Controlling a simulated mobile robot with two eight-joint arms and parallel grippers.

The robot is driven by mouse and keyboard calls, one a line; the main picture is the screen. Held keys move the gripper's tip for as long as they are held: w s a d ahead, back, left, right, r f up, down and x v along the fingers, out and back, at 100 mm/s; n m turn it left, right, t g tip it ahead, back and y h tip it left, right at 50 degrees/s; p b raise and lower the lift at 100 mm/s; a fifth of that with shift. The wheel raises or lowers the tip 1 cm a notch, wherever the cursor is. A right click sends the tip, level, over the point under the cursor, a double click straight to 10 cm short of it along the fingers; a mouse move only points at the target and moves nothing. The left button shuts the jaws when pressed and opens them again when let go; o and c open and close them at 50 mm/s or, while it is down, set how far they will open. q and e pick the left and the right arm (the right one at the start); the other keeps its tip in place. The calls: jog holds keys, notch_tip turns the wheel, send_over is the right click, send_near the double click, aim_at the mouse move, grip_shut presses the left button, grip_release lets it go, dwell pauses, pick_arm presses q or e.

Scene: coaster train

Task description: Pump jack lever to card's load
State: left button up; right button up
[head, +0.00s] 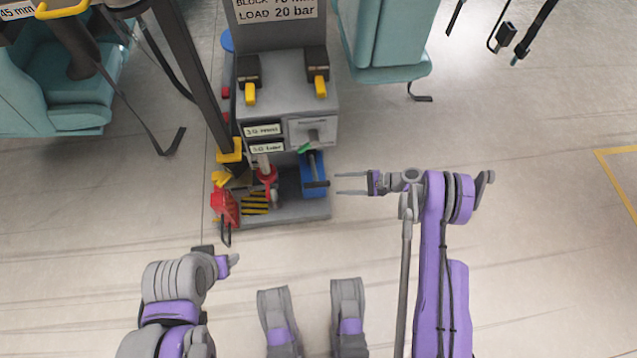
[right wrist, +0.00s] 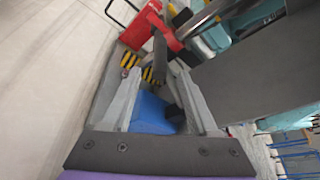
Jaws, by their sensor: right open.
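The card (head: 278,12) on the grey stand reads "LOAD 20 bar", with a partly cut-off "BLOCK" line above. Low on the stand's right side is a blue jack body (head: 312,162) with a dark bar (head: 317,184), apparently its lever. My right gripper (head: 337,183) is open, just right of the bar, its fingers pointing left. In the right wrist view, a dark bar (right wrist: 160,58) shows between the fingertips, with the blue body (right wrist: 152,112) below; contact cannot be told. My left gripper (head: 233,261) is at lower left, away from the jack; its finger gap is unclear.
The grey stand (head: 285,105) carries two yellow-handled levers (head: 250,93) and small label plates (head: 263,130). Red parts (head: 225,207) and a striped plate (head: 254,203) are left of the jack. Teal seats (head: 390,45) stand behind. Floor at right is clear.

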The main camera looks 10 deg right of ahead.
aim_at(319, 185)
jog(key=b+x, duration=0.1)
jog(key=x, duration=0.8)
jog(key=shift+a+b, duration=0.1)
jog(key=shift+b, duration=0.3)
jog(key=shift+c, duration=0.2)
grip_shut()
dwell(0.6)
